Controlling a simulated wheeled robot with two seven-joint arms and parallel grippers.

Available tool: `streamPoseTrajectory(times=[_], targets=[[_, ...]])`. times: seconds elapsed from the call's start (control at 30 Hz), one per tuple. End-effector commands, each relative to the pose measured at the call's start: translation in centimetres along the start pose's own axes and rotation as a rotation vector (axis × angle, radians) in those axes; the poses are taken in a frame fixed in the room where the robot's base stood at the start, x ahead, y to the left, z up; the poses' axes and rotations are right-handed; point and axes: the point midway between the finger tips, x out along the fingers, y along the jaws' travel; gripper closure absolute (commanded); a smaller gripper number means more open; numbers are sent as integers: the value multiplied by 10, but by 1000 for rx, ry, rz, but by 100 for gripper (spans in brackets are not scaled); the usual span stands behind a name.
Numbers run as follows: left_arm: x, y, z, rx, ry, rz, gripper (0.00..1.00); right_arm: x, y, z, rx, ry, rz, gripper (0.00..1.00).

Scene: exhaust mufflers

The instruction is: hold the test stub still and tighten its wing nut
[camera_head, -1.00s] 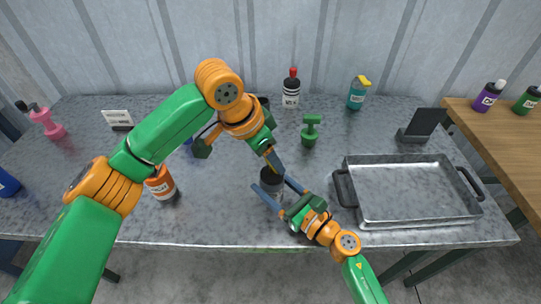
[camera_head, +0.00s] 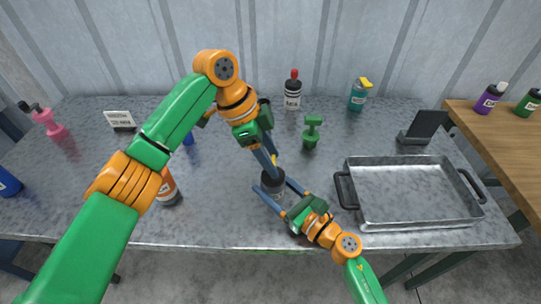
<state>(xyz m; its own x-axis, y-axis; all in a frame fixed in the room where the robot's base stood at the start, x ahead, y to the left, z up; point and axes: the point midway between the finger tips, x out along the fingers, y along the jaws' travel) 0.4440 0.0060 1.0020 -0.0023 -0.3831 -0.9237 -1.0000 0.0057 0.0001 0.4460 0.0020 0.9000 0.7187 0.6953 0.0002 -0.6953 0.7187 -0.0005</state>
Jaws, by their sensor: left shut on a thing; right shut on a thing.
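The test stub (camera_head: 272,189) is a dark upright cylinder with a pale band, near the front middle of the grey bench. My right gripper (camera_head: 272,188) comes in from the lower right, its blue fingers on either side of the stub, shut on its body. My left gripper (camera_head: 272,164) reaches down from above, its fingers close together at the stub's top, shut on the wing nut. The fingers hide the wing nut, apart from perhaps a small yellow patch there.
A metal tray (camera_head: 415,222) with dark handles lies right of the stub. A green clamp-like item (camera_head: 311,132) and a red-capped bottle (camera_head: 293,95) stand behind. An orange bottle (camera_head: 168,188) is partly behind my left arm. The bench front (camera_head: 215,243) is near.

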Motion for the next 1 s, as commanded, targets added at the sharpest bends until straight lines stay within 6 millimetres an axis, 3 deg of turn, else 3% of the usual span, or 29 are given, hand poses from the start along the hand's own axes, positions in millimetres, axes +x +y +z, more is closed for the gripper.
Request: streamPoseTrajectory(times=[0.47, 0.5, 0.6, 0.9, 1.0], targets=[[0, -1, 1, 9, -3, 2, 99, 0, 0, -1, 1, 2, -1, 92], [0, -1, 1, 9, -3, 2, 38, 0, 0, -1, 1, 2, -1, 92], [0, -1, 1, 9, -2, 2, 12, 0, 0, -1, 1, 2, -1, 92], [-1, 0, 0, 10, -1, 3, 12, 0, 0, -1, 0, 2, 0, 92], [-15, -1, 0, 10, 0, 1, 12, 0, 0, -1, 0, 2, 0, 92]])
